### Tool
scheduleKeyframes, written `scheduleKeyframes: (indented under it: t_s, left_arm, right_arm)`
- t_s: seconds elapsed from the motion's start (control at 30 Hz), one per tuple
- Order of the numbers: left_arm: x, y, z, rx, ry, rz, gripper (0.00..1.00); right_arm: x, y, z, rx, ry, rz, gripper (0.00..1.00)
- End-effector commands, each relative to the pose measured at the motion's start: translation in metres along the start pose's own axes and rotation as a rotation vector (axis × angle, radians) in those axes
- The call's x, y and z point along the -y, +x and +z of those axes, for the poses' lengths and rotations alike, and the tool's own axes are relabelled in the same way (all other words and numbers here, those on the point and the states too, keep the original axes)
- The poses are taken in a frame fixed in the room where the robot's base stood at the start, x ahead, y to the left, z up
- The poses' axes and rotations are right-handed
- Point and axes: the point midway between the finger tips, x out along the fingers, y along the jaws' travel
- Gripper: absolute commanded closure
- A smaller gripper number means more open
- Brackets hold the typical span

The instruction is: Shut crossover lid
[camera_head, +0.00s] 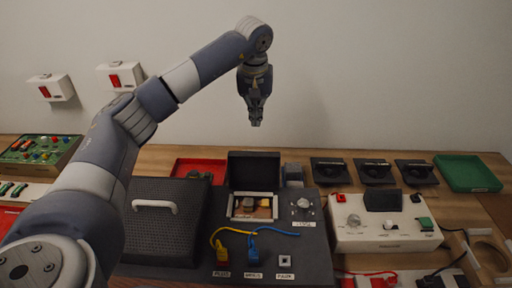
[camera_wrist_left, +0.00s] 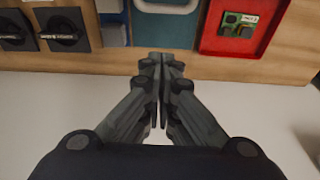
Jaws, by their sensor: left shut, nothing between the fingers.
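The crossover lid (camera_head: 254,168) is a dark panel standing upright, open, at the back edge of a dark grey box. In front of it the opened compartment (camera_head: 234,207) has a light frame, with small coloured parts inside. My left gripper (camera_head: 256,122) is shut and empty, pointing down, and appears above and behind the lid near the wall. In the left wrist view its fingertips (camera_wrist_left: 161,58) meet, and a grey-blue panel (camera_wrist_left: 165,30), possibly the lid's back, lies beyond them. My right gripper is not in view.
A large dark cover with a pale handle (camera_head: 154,206) lies left of the compartment. A knob (camera_head: 302,203) is on its right, and yellow and blue cables (camera_head: 262,232) run in front. A red tray (camera_head: 186,168) and several black square units (camera_head: 373,171) line the back.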

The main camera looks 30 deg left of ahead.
Motion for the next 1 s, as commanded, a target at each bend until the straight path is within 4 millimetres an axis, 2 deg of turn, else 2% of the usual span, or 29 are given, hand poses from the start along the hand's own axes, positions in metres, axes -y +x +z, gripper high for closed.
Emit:
scheduleKeyframes:
  t_s: [0.07,0.17,0.27,0.6,0.63,0.7,0.8,1.0]
  left_arm:
    - [0.000,0.007,0.001,0.000,0.000,0.000,1.00]
    - [0.000,0.013,0.001,0.002,0.000,-0.001,1.00]
    - [0.001,0.028,0.001,0.004,-0.001,-0.002,1.00]
    - [0.000,0.101,0.002,0.005,-0.001,-0.002,1.00]
    - [0.000,0.103,0.002,0.004,0.000,0.000,1.00]
    - [0.000,0.092,0.009,-0.001,0.004,0.002,1.00]
    - [0.000,0.086,0.019,0.000,0.003,0.000,1.00]
    - [0.000,0.079,0.030,0.000,0.000,0.000,1.00]
  right_arm:
    - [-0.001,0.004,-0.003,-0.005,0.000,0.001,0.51]
    - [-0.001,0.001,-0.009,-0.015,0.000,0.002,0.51]
    - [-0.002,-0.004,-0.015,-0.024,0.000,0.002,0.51]
    - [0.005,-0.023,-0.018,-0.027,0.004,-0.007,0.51]
    - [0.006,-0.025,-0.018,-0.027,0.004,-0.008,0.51]
    - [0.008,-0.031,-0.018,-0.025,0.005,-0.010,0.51]
    - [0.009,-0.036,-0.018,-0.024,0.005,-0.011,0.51]
    - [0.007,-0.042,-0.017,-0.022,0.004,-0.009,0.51]
